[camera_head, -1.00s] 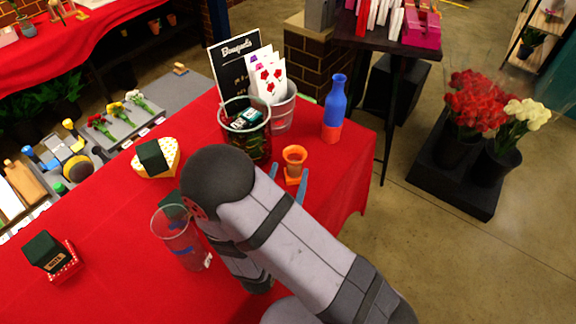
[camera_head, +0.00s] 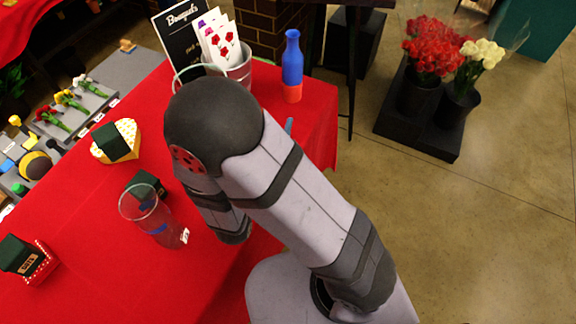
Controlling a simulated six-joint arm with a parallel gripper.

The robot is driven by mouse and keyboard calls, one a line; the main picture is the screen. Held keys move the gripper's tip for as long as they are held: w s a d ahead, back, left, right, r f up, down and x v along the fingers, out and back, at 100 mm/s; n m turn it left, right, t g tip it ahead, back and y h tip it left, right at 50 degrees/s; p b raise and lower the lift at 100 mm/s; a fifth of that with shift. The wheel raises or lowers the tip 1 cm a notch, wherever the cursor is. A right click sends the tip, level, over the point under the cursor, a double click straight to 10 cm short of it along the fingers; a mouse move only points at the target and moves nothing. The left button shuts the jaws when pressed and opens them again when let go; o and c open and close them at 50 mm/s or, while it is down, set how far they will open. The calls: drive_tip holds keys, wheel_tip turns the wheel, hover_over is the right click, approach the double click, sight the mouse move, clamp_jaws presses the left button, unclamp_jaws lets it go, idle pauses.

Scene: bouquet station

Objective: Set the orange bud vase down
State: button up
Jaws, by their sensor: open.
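The orange bud vase does not show now; my arm covers the part of the red table where it was last seen. Only a blue fingertip of my gripper (camera_head: 289,124) shows past the arm's edge, at the right side of the table. My gripper is open. The space between its fingers is hidden, so I cannot see how the vase stands or whether it touches a finger.
A blue bottle with an orange-red base (camera_head: 292,66) stands upright near the table's back right corner. A card bucket (camera_head: 240,68) and a black sign (camera_head: 180,40) are beside it. A clear vase (camera_head: 150,215) and a heart-shaped box (camera_head: 124,145) are left of my arm.

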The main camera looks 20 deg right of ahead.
drive_tip(key=s+d+f+m+g+h, duration=0.1)
drive_tip(key=s+d+f+m+g, duration=0.2)
drive_tip(key=s+d+m+g, duration=0.45)
drive_tip(key=s+d+f+m+g+h, duration=0.1)
drive_tip(key=s+d+f+m+g, duration=0.1)
drive_tip(key=s+d+m+g, duration=0.55)
drive_tip(key=s+a+f+m+g+y, duration=0.3)
drive_tip(key=s+a+f+m+y, duration=0.15)
drive_tip(key=a+m+y, duration=0.3)
drive_tip(key=w+a+r+m+t+y, duration=0.2)
drive_tip(key=w+a+m+t+y, duration=0.1)
drive_tip(key=m, duration=0.3)
drive_tip(key=shift+w+a+y, duration=0.45)
drive_tip(key=shift+w+a, duration=0.25)
drive_tip(key=shift+a, duration=0.05)
drive_tip(key=shift+m, duration=0.25)
